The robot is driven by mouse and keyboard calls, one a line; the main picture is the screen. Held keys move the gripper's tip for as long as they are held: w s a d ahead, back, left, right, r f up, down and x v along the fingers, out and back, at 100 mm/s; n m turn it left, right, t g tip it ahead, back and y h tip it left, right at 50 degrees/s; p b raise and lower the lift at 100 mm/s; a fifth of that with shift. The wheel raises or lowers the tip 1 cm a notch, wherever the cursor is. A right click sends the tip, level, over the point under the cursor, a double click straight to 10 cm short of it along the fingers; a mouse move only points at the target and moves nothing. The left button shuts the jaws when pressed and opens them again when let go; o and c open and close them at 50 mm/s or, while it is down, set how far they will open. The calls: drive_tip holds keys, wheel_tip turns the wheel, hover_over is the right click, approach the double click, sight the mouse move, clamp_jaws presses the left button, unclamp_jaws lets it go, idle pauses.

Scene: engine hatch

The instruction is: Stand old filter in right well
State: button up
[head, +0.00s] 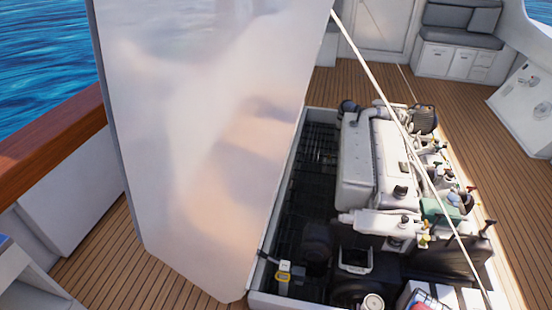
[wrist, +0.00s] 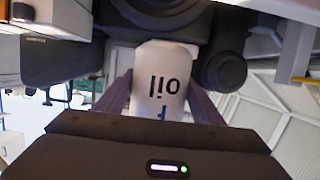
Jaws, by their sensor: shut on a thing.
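In the wrist view, a white cylindrical filter (wrist: 165,78) with dark "oil" lettering and a bit of blue sits between the two fingers of my gripper (wrist: 163,98). The fingers are shut on its sides. The lettering appears upside down in this view. The filter's far end lies close to a dark round part, and I cannot tell whether they touch. My gripper cannot be made out in the head view. The right well cannot be identified in either view.
The raised hatch lid (head: 205,130) fills the left of the head view. A thin pale strut (head: 395,120) crosses the opening. The engine (head: 370,165) stands in the bay.

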drive_tip(key=shift+w+d+r, duration=0.2)
drive_tip(key=shift+w+r, duration=0.05)
drive_tip(key=shift+r, duration=0.3)
drive_tip(key=shift+w+d+r, duration=0.15)
drive_tip(key=shift+w+r, duration=0.1)
drive_tip(key=shift+r, duration=0.25)
drive_tip(key=w+a+r, duration=0.1)
drive_tip(key=w+r, duration=0.3)
drive_tip(key=r, duration=0.5)
drive_tip(key=w+a+r, duration=0.2)
drive_tip(key=w+r, duration=0.2)
drive_tip(key=r, duration=0.6)
drive_tip(key=w+a+r, duration=0.1)
drive_tip(key=w+r, duration=0.3)
drive_tip(key=r, duration=0.5)
drive_tip(key=w+a+r+n+y, duration=0.1)
drive_tip(key=a+r, duration=0.6)
drive_tip(key=r, duration=0.4)
drive_tip(key=w+a+r+n+y, duration=0.1)
drive_tip(key=w+a+r, duration=0.1)
drive_tip(key=a+r, duration=0.5)
drive_tip(key=w+a+r+n+y, duration=0.1)
drive_tip(key=a+r, duration=0.7)
drive_tip(key=r, duration=0.9)
drive_tip(key=shift+w+r+y, duration=0.25)
drive_tip(key=shift+y, duration=0.15)
drive_tip(key=s+f, duration=0.5)
drive_tip(key=f, duration=0.1)
drive_tip(key=shift+f, duration=0.15)
